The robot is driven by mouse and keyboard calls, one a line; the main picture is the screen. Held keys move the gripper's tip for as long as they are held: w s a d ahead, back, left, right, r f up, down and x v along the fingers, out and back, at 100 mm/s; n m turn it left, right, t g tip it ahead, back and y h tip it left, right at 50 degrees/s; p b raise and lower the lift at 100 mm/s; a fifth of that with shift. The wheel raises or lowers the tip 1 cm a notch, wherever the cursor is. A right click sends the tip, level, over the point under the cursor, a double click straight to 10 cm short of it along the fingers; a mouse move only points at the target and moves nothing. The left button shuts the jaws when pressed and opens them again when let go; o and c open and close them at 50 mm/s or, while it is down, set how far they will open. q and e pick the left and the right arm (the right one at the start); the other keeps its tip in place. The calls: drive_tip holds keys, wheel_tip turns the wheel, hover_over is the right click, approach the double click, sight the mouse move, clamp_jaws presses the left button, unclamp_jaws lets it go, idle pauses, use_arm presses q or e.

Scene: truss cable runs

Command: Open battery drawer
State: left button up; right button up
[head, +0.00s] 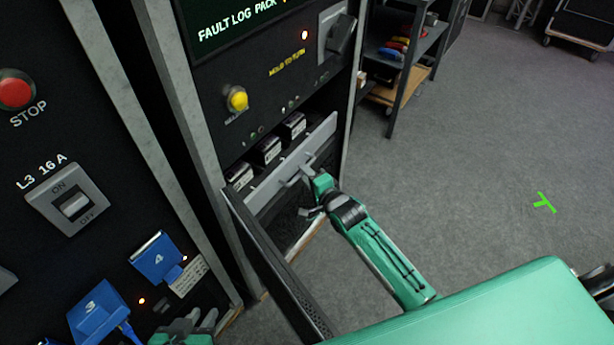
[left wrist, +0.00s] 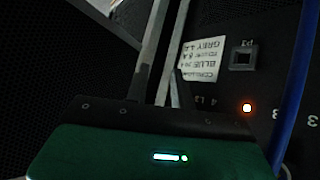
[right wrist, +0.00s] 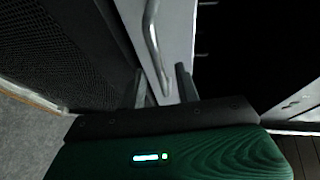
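The battery drawer has a light grey front panel (head: 262,200) with a bar handle (head: 300,168), low in the rack at the head view's centre. The drawer stands partly out, and several dark batteries (head: 268,150) show behind its front. My right gripper (head: 309,196) is at the handle's near end. In the right wrist view the handle (right wrist: 152,40) runs down toward the space between my right gripper's fingers (right wrist: 160,88), which are apart; contact is unclear. My left gripper (head: 200,322) is low by the left cabinet; its fingers (left wrist: 160,88) look apart and empty.
A perforated door panel (head: 272,262) stands open below the drawer's left side. The left cabinet carries blue plugs (head: 155,257) and a red stop button (head: 15,92). A shelf unit (head: 397,65) stands behind.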

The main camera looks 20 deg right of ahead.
drive_tip(key=shift+c, duration=0.3)
clamp_jaws()
drive_tip(key=shift+s, duration=0.1)
